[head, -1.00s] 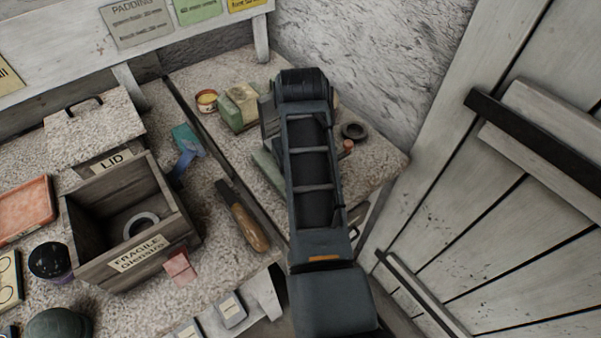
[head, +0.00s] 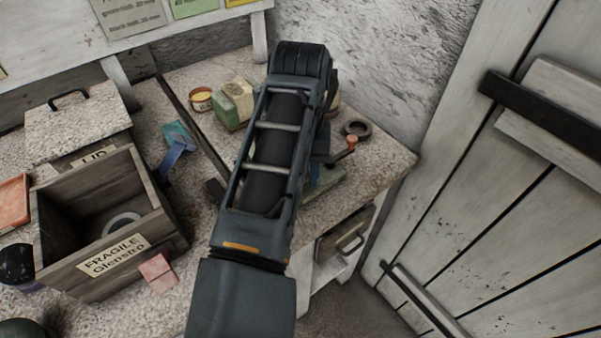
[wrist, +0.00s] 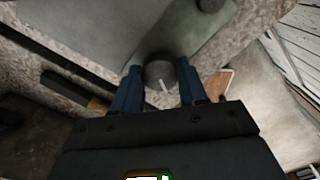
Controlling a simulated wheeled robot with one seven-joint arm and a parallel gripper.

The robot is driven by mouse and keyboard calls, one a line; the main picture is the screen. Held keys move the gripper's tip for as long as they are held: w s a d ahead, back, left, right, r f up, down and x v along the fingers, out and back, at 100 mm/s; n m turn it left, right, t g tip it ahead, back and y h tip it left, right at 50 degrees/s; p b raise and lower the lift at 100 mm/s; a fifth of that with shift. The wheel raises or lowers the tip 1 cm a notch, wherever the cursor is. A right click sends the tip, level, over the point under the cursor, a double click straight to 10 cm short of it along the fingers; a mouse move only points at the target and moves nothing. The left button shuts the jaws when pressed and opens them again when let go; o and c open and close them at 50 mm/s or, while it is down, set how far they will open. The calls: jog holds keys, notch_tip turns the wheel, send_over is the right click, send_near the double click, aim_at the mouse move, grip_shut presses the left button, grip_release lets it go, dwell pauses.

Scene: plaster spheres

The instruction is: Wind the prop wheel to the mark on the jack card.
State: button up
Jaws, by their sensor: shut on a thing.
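The prop wheel (wrist: 160,72) appears in the wrist view as a dark grey round knob with a pale line on its face. It sits at the near edge of a grey-green plate (wrist: 165,35). The blue fingers of my gripper (wrist: 158,88) stand on both sides of it and are shut on it.
A wooden box (head: 115,262) marked FRAGILE stands at left, with a lid (head: 78,120) behind it. A green block (head: 234,103), a dark ring (head: 356,129) and a red-topped peg (head: 351,143) are near my arm. A drawer (head: 345,235) and plank door (head: 480,200) are at right.

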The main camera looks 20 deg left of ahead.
jog(key=shift+s+d+f, duration=0.1)
jog(key=shift+f, duration=0.1)
jog(key=o, duration=1.1)
jog(key=shift+r, duration=0.1)
jog(key=shift+c, duration=0.2)
jog(key=shift+r, duration=0.1)
notch_tip(320, 180, up, 8)
jog(key=p, duration=0.5)
